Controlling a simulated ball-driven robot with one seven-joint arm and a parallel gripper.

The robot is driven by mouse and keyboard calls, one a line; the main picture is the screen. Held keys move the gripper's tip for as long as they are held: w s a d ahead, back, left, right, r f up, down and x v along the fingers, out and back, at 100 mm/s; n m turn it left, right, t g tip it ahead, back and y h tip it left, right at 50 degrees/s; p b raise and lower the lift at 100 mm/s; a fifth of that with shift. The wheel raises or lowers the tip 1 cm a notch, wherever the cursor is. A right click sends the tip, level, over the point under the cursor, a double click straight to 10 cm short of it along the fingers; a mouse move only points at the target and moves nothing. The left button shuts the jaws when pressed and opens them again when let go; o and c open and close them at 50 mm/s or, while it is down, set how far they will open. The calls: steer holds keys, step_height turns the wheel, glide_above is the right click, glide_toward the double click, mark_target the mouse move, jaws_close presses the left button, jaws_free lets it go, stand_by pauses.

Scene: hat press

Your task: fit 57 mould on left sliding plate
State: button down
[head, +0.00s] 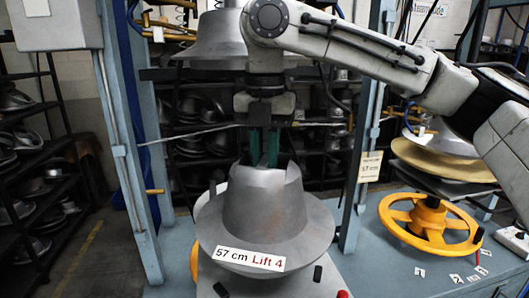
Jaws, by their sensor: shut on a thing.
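A grey metal hat mould (264,215) with a wide brim stands in the middle of the head view. A white label on its brim reads "57 cm Lift 4". My gripper (264,150) comes straight down from above, its green fingers reaching into the open top of the mould's crown. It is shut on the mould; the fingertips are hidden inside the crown. The light sliding plate (310,285) shows below the brim. The mould hides most of the plate, and I cannot tell whether the mould touches it.
A bell-shaped upper mould (215,35) hangs behind my wrist. Blue press posts (125,130) stand on the left and right. A yellow handwheel (430,225) and a brass-coloured disc (440,158) are at right. Shelves of moulds (25,215) fill the back.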

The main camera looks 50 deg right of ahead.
steer(key=shift+f, duration=0.1)
steer(key=shift+f+b, duration=0.65)
steer(key=shift+f, duration=0.85)
steer(key=shift+f+b, duration=0.65)
steer(key=shift+f, duration=0.55)
steer(key=shift+p, duration=0.4)
stand_by(0.4)
steer(key=shift+f, duration=0.65)
stand_by(0.6)
steer(key=c, duration=1)
jaws_free()
steer(key=shift+o, duration=0.2)
steer(key=shift+s+f, duration=0.1)
